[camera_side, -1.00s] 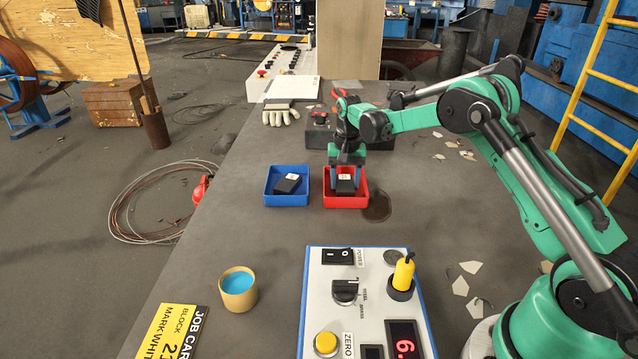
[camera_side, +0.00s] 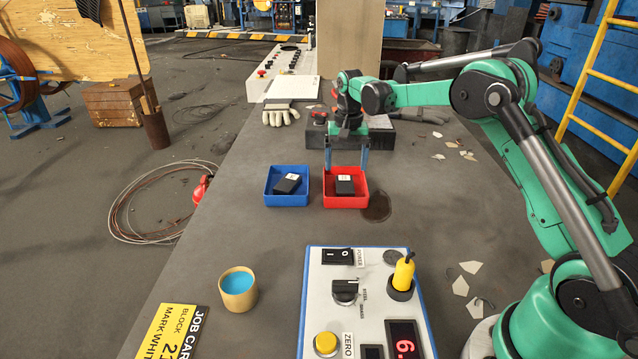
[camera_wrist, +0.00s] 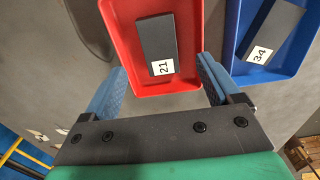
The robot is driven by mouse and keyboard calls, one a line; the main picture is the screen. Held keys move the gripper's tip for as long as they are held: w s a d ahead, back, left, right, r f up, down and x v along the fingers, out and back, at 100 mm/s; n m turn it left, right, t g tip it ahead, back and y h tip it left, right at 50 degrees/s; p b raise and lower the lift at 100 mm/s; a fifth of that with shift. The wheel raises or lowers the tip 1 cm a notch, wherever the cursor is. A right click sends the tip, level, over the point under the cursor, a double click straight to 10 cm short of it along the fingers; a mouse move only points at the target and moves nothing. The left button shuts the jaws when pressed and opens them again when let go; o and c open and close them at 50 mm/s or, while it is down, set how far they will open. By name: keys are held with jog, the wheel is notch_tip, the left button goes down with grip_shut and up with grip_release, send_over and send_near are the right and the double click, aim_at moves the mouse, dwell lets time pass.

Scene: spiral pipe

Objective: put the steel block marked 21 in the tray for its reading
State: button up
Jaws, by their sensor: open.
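The steel block marked 21 (camera_wrist: 160,45) lies in the red tray (camera_wrist: 185,82), its white label readable in the wrist view. In the side view this block (camera_side: 345,186) rests inside the red tray (camera_side: 346,202). My gripper (camera_side: 347,170) is open and empty, just above the red tray; its blue fingers stand apart and clear of the block. In the wrist view my gripper (camera_wrist: 160,88) spans the near edge of the red tray. A block marked 34 (camera_wrist: 270,32) lies in the blue tray (camera_wrist: 254,74), which also shows in the side view (camera_side: 286,201).
A meter panel (camera_side: 325,290) with a dial, yellow button and red display is at the front. A blue-filled cup (camera_side: 238,290) and a yellow job card (camera_side: 172,335) are at front left.

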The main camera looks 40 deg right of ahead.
aim_at(345, 184)
jog(key=s+a+r+n+t, duration=0.25)
jog(key=a+r, duration=0.25)
jog(key=r, duration=0.7)
jog(key=s+a+f+n+t, duration=0.2)
jog(key=s+a+n, duration=0.1)
jog(key=s, duration=0.4)
jog(key=s+a+f+n+t, duration=0.2)
jog(key=s+a+n, duration=0.1)
jog(key=s+a, duration=0.3)
jog(key=shift+s+a+t, duration=0.15)
jog(key=shift+s+t, duration=0.2)
jog(key=shift+s, duration=0.55)
